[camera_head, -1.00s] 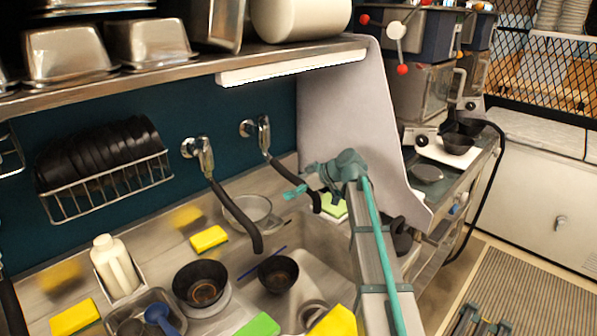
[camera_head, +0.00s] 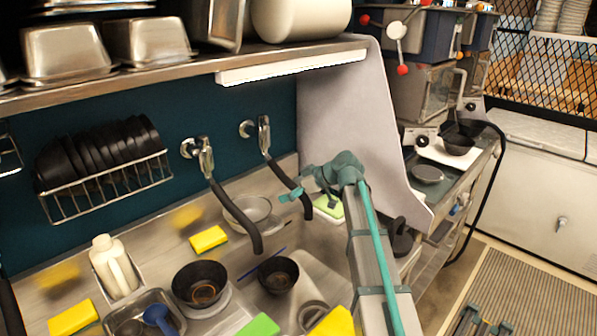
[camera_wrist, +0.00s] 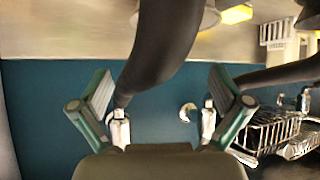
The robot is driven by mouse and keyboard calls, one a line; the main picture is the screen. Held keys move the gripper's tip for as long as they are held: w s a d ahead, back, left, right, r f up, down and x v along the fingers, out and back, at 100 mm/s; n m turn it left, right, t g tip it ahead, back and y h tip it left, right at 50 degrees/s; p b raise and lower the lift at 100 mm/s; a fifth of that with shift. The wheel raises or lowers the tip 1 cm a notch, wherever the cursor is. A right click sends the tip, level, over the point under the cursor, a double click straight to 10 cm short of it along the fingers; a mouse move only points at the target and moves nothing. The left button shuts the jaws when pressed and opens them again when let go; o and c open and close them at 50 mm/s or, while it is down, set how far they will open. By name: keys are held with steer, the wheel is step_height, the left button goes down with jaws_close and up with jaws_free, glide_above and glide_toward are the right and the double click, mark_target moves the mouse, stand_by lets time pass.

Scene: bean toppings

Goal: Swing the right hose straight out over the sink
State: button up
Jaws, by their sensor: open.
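The right hose (camera_head: 280,172) is a dark tube hanging from the right chrome tap (camera_head: 263,133) on the teal wall. It slopes down to the right, with its end near my gripper (camera_head: 297,197). In the wrist view the hose (camera_wrist: 163,45) passes between the two spread fingers of my gripper (camera_wrist: 160,75), nearer the left finger. The fingers are open and not closed on it; whether one touches it I cannot tell. The sink (camera_head: 318,262) lies below, partly hidden by my arm.
The left hose (camera_head: 235,217) hangs from the left tap (camera_head: 197,150). Black bowls (camera_head: 200,284), yellow sponges (camera_head: 208,239) and a glass bowl (camera_head: 247,212) lie around the sink. A grey side panel (camera_head: 345,130) stands close behind my arm. A shelf (camera_head: 170,75) runs above.

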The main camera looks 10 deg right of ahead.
steer(key=shift+p+v, duration=0.45)
steer(key=shift+v, duration=3.9)
